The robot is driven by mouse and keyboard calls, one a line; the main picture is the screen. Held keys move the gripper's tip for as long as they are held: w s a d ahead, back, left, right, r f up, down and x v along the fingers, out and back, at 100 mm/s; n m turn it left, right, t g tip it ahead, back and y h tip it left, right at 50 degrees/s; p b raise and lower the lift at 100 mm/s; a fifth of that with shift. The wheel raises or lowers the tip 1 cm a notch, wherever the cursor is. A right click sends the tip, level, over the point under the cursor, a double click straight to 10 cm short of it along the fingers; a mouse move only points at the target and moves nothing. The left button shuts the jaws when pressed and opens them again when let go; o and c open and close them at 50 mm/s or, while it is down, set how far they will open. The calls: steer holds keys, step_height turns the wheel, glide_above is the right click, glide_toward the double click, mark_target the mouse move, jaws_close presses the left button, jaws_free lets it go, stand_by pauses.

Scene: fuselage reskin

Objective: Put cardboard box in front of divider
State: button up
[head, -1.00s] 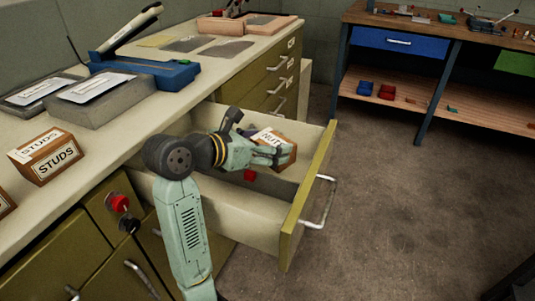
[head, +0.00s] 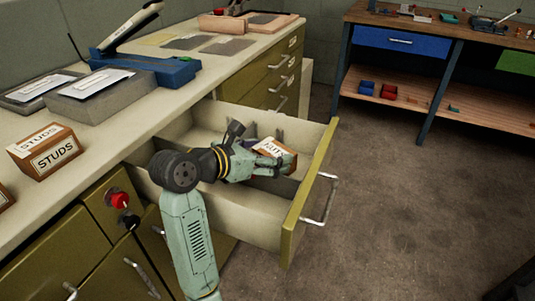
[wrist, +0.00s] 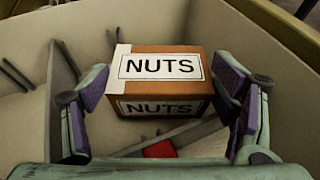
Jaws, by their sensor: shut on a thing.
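The cardboard box (head: 284,158), brown with a white NUTS label, is in my gripper (head: 277,169), inside or just over the open drawer (head: 255,209). In the wrist view the box (wrist: 158,76) sits between the two fingers of my gripper (wrist: 163,88), which are shut on its sides. A thin grey strip, seemingly the divider (wrist: 192,131), crosses the drawer below the box in the wrist view. I cannot tell whether the box touches the drawer floor. My gripper and the box hide part of the drawer in the head view.
A small red piece (wrist: 160,149) lies near the strip. The drawer's front panel (head: 311,190) stands to the right of my gripper. A STUDS box (head: 48,152) is on the counter (head: 110,125), with a blue tool (head: 165,70) behind. Open floor lies to the right.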

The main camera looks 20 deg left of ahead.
steer(key=shift+f, duration=0.4)
steer(key=o, duration=1.6)
steer(key=shift+f, duration=0.2)
steer(key=shift+r, duration=0.1)
steer(key=shift+r+p, duration=0.3)
steer(key=shift+p, duration=0.1)
steer(key=v, duration=0.4)
steer(key=b+v, duration=0.1)
steer(key=v, duration=0.3)
steer(key=r+v, duration=0.1)
steer(key=v, duration=0.3)
